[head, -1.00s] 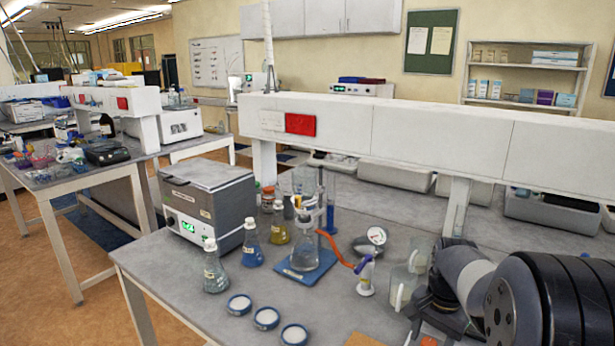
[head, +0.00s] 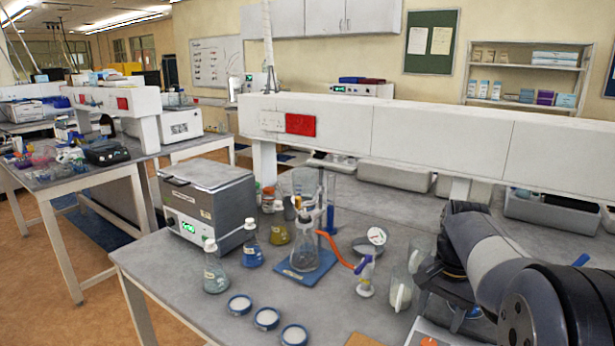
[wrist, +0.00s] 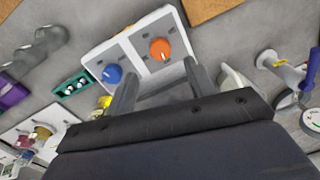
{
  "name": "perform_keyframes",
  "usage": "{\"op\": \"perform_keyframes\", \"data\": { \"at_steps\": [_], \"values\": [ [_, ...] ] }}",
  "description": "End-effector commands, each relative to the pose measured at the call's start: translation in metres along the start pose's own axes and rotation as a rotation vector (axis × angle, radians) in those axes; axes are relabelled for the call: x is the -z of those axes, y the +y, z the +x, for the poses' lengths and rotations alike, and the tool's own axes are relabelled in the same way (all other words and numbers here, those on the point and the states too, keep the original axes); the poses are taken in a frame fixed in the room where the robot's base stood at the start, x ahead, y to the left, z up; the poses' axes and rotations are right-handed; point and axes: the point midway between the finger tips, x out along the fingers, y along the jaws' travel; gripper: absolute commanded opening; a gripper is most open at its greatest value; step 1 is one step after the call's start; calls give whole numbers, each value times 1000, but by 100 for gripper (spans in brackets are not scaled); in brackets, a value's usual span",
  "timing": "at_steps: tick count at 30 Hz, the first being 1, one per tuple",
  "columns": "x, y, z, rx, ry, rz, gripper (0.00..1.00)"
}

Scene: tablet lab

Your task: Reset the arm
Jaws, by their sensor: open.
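My gripper (wrist: 158,82) is open and empty in the wrist view. Its two dark fingers reach over the near part of a white control box with a blue knob (wrist: 113,74) and an orange knob (wrist: 160,49). I cannot tell how high the fingers are above it. In the head view, my arm comes in from the right and bends down over the bench (head: 190,262); the fingertips are hard to make out there.
Glass beakers (head: 400,290) stand just left of my arm. A flask (head: 304,256) on a blue stand base, bottles and round dishes (head: 267,318) stand further left. A long white shelf (head: 420,140) runs behind. In the wrist view, a green rack (wrist: 72,88) lies left of the box.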

Motion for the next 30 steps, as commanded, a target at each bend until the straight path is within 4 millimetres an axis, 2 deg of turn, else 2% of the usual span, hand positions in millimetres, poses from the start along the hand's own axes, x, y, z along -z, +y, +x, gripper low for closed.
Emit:
{"op": "perform_keyframes", "data": {
  "at_steps": [1,11,30],
  "values": [
    [-1,0,12,-2,-4,0,52],
    [-1,0,78,-2,-4,0,52],
    [0,0,78,2,22,504,52]
  ]
}}
